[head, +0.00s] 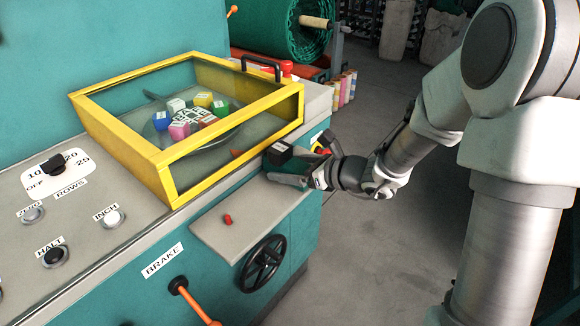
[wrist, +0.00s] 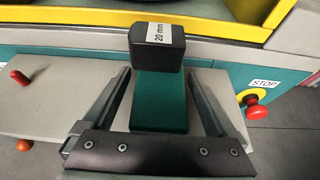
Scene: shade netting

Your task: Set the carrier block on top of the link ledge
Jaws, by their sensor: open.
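A black block labelled "20 mm" (wrist: 157,45) stands at the far end of a teal, flat-sided piece (wrist: 160,100) in the wrist view. The black block also shows in the head view (head: 277,153). I cannot tell whether black and teal are one piece, or which thing is the carrier block. My gripper (head: 290,172) is open at the right end of a grey ledge (head: 212,238). Its fingers (wrist: 158,71) lie either side of the teal piece, with gaps visible. The ledge, perhaps the link ledge, also shows in the wrist view (wrist: 55,98).
A yellow-framed clear guard (head: 163,160) covers several coloured blocks (head: 190,115) behind the ledge. A red peg (head: 228,219) stands on the ledge. A black handwheel (head: 263,263) is below it. A red stop button (wrist: 257,112) is at the right. The ledge's left part is mostly clear.

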